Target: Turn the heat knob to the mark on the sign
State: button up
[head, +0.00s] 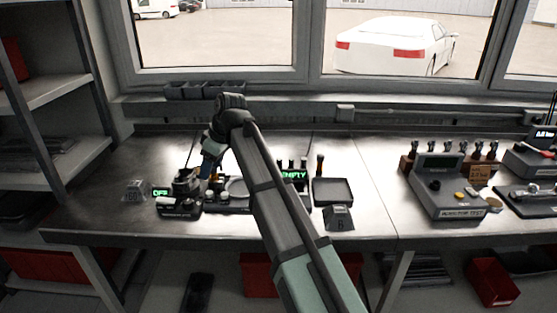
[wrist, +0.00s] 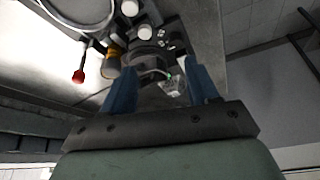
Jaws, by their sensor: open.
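A small dark heater unit (head: 180,208) stands near the bench's front edge, left of centre, with a green "OFF" display (head: 160,191). A small grey sign (head: 134,190) stands left of it; its marking is too small to read surely. My gripper (head: 207,172) is above and just behind the unit, pointing down. In the wrist view my gripper (wrist: 163,84) has its two blue fingers apart, with nothing held between them. White round caps (wrist: 145,32) show on the unit there. I cannot tell surely which part is the heat knob.
A square tray (head: 333,191) and another small sign (head: 340,218) stand right of my arm. A grey tester (head: 447,190) is farther right. A red-tipped rod (wrist: 79,76) and a brown handle (wrist: 113,62) lie close to my fingers. Bare bench (head: 100,195) is at left.

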jog(key=w+d+m, duration=0.2)
jog(key=d, duration=0.7)
jog(key=w+d+f+m, duration=0.1)
jog(key=w+d+m, duration=0.1)
jog(key=d, duration=0.8)
jog(key=shift+w+d+f+m+t, duration=0.15)
jog(key=shift+w+m+t, duration=0.2)
jog(key=shift+w, duration=0.4)
